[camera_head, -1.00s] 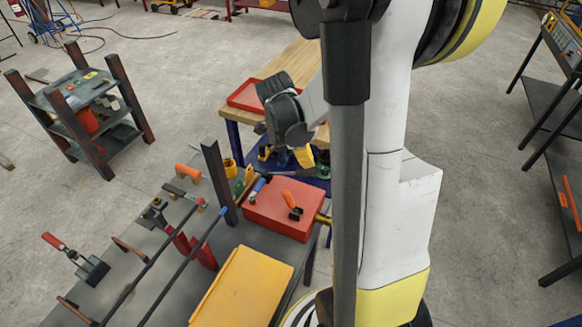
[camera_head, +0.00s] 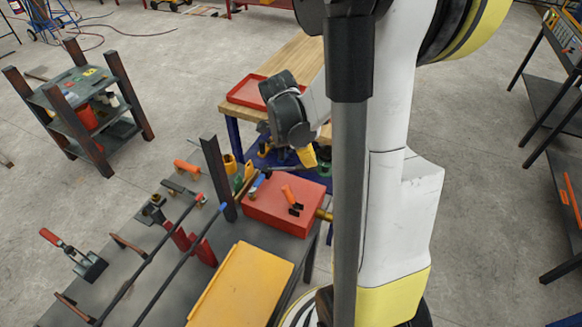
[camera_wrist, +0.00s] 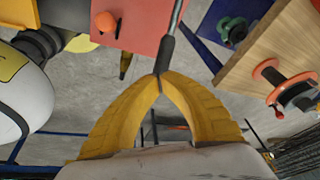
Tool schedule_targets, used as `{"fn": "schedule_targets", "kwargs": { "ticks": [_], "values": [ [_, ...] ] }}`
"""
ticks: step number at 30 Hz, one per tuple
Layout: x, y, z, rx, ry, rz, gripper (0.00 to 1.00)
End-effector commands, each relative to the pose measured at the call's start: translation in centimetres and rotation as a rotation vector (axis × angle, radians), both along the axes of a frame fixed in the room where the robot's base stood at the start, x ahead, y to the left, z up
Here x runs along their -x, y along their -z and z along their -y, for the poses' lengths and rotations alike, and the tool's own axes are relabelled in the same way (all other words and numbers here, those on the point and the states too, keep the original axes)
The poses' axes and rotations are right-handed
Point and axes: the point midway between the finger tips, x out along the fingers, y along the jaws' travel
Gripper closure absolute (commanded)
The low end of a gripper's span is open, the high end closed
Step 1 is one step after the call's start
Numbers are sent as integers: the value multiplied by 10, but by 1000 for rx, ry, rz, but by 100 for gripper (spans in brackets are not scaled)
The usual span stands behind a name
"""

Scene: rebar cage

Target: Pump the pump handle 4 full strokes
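The pump handle is a thin metal rod with a black grip (camera_wrist: 166,55), in the wrist view. It runs down from the top edge, beside a red box (camera_wrist: 135,22). My gripper (camera_wrist: 158,76) has its two yellow fingers brought together at the lower end of that grip, shut on it. In the head view my gripper (camera_head: 307,157) is behind the red box (camera_head: 282,207), and a dark rod (camera_head: 286,168) runs left from it. The fingertips are small there, and the handle's pivot is hidden.
Bars, clamps and a yellow case (camera_head: 243,285) crowd the grey table. A wooden bench (camera_wrist: 262,60) with a red valve wheel is close by on the right in the wrist view.

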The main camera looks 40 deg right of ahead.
Motion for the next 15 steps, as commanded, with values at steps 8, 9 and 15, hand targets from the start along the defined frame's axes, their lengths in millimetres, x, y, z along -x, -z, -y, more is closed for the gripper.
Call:
{"fn": "schedule_targets", "kwargs": {
  "ticks": [8, 9, 15],
  "values": [
    [4, 9, 1, 0, 0, 0, 100],
    [4, 11, 2, 0, 0, 0, 100],
    [6, 12, 2, 0, 0, 0, 100]
  ]
}}
